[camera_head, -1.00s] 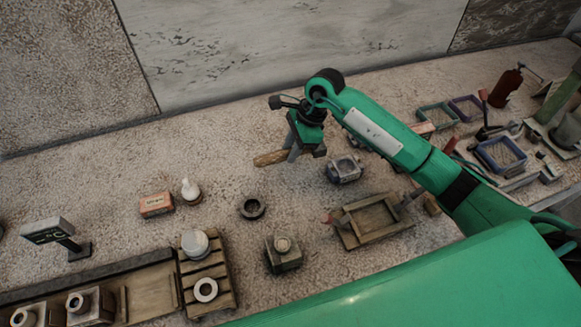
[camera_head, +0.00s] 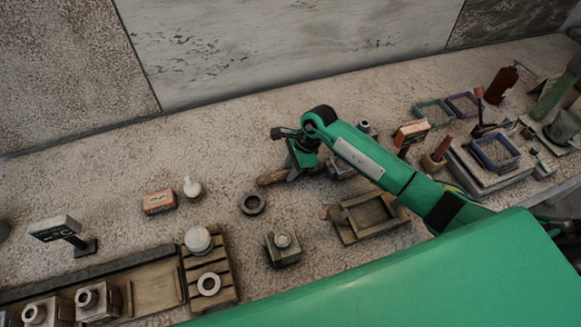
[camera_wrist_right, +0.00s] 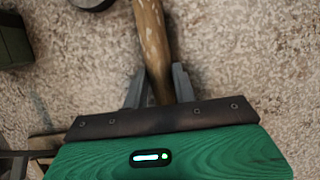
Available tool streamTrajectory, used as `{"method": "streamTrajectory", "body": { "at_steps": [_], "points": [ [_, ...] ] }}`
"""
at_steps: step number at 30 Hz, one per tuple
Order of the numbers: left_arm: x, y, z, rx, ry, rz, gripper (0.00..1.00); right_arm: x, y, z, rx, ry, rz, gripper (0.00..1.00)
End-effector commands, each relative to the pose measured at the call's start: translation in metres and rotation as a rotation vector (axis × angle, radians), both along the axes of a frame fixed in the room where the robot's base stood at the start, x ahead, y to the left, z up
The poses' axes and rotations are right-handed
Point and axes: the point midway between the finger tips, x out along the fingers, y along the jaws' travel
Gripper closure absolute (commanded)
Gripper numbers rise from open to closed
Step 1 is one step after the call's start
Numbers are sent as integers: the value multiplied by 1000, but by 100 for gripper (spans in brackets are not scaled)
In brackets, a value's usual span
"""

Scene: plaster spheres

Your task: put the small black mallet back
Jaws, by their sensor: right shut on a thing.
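My right gripper (camera_head: 292,174) is shut on a worn wooden handle (camera_head: 271,178), which I take to be the mallet's. The handle sticks out to the left, low over the stone counter; I cannot tell whether it touches. In the right wrist view the handle (camera_wrist_right: 152,40) runs between the two grey fingers (camera_wrist_right: 158,88) and passes under the gripper body. The mallet's black head is not visible in either view. My left gripper is not in view.
A dark ring (camera_head: 252,203) lies left of the gripper. A square block (camera_head: 283,248) and a wooden tray (camera_head: 347,236) stand nearer me. A partly hidden metal-topped block (camera_head: 340,168) is close on the right.

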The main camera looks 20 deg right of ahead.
Motion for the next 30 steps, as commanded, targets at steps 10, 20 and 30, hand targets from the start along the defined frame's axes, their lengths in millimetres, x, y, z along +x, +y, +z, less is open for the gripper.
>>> {"method": "streamTrajectory", "body": {
  "at_steps": [10,20,30],
  "points": [
    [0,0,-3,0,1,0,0,0,0,-2,0,0,0,51],
    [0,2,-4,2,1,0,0,1,-4,8,-1,-3,0,51],
    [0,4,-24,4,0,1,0,0,-32,74,-2,-4,0,51]
  ]
}}
